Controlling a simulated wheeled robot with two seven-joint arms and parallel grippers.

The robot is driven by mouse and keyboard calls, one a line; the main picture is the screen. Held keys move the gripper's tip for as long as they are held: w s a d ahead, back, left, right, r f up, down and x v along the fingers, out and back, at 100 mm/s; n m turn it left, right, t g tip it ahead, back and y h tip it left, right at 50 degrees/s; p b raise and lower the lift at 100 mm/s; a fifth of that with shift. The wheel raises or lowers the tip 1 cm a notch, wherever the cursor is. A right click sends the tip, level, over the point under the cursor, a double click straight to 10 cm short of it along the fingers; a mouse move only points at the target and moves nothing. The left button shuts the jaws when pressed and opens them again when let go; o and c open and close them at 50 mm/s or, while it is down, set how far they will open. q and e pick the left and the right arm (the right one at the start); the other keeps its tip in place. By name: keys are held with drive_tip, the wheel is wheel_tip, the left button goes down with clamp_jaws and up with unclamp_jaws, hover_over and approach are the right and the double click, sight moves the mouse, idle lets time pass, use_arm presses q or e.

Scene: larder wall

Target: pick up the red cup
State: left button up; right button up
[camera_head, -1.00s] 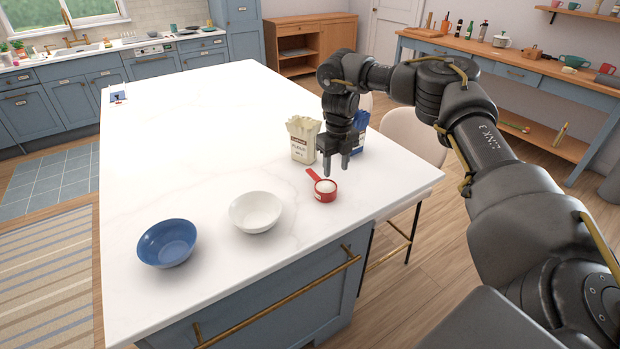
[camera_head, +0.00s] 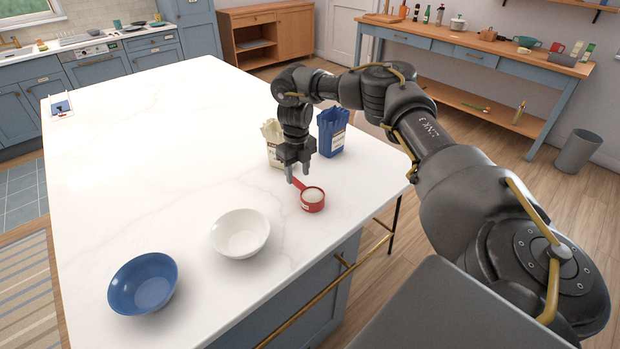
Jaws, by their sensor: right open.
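The cup's bowl is uncovered. My left gripper is not in view.
A cream flour bag (camera_head: 272,152) stands partly hidden behind my right gripper, with a blue bag (camera_head: 333,130) to its right. A white bowl (camera_head: 240,240) and a blue bowl (camera_head: 142,290) stand left of the cup. The island's far left is mostly clear.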

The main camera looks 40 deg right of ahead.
sight(300, 184)
drive_tip(key=shift+s, duration=0.3)
drive_tip(key=shift+s+f+p, duration=0.2)
drive_tip(key=shift+f+p, duration=0.05)
drive_tip(key=shift+p, duration=0.25)
wheel_tip(300, 184, down, 4)
drive_tip(key=shift+w+r+p, duration=0.1)
drive_tip(key=shift+p, duration=0.65)
drive_tip(key=shift+f, duration=0.35)
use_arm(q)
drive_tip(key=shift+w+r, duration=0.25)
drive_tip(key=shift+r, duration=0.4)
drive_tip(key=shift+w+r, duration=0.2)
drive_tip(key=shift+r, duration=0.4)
use_arm(e)
drive_tip(key=shift+c, duration=0.2)
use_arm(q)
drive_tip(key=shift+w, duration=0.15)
use_arm(e)
clamp_jaws()
